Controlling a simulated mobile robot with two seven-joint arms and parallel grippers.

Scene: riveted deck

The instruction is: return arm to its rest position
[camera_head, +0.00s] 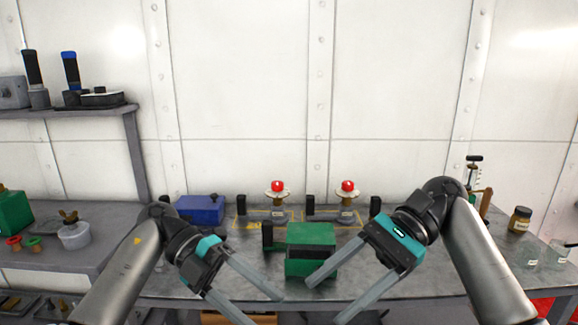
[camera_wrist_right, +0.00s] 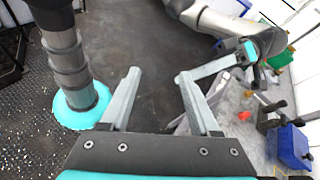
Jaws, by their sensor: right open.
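My right arm comes in from the right in the head view. Its gripper (camera_head: 324,302) is open and empty, with fingers pointing down-left in front of the bench. The right wrist view shows the same open fingers (camera_wrist_right: 157,76) with nothing between them and dark floor beyond. My left gripper (camera_head: 266,311) comes in from the left, its two fingers apart and nothing visible between them. The two grippers are near each other but apart in the head view. A green box (camera_head: 310,238) on the bench stands behind and between them.
The grey bench (camera_head: 380,290) carries a blue box (camera_head: 201,209) and two red-topped valves (camera_head: 277,187) (camera_head: 347,187). Jars (camera_head: 520,219) stand at the right. A side bench at left holds a lidded tub (camera_head: 74,234). A shelf (camera_head: 70,109) is above it.

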